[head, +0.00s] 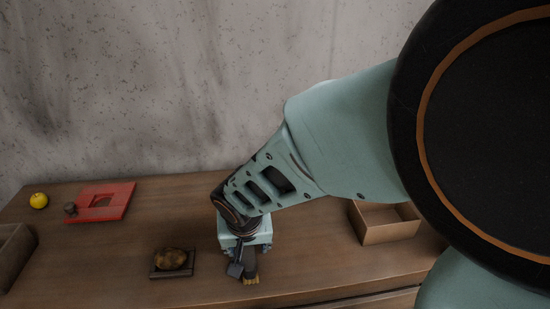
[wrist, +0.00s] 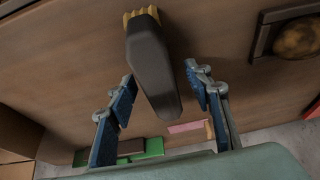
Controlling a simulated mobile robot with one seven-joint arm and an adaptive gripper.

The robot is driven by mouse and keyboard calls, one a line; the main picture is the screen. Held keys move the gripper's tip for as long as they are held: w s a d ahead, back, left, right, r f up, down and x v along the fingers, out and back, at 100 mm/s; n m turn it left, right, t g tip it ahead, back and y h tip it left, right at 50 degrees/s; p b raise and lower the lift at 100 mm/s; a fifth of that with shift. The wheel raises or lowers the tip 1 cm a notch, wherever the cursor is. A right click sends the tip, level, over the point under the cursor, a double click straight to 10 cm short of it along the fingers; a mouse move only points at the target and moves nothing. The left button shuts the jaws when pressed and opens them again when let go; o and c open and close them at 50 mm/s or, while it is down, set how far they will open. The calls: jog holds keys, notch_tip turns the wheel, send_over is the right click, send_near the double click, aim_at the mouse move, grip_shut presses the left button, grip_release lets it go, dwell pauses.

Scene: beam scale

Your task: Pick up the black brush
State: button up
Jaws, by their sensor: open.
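The black brush (wrist: 152,65) has a dark handle and yellow bristles. In the wrist view its bristles are at the top and the handle runs down between my gripper's fingers. My gripper (wrist: 161,82) is open, with one blue-padded finger on each side of the handle and visible gaps on both sides. In the head view my gripper (head: 242,268) is low over the front of the table, and the brush (head: 251,278) shows just under it, bristles toward the front edge. Most of the handle is hidden there by my gripper.
A brown round thing (head: 171,258) sits on a small dark tray (head: 187,274) left of my gripper. An open cardboard box (head: 388,232) stands to the right. A red frame (head: 125,200), a yellow fruit (head: 38,200) and a brown box (head: 8,262) are at the left.

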jog(key=shift+c, duration=0.4)
grip_shut()
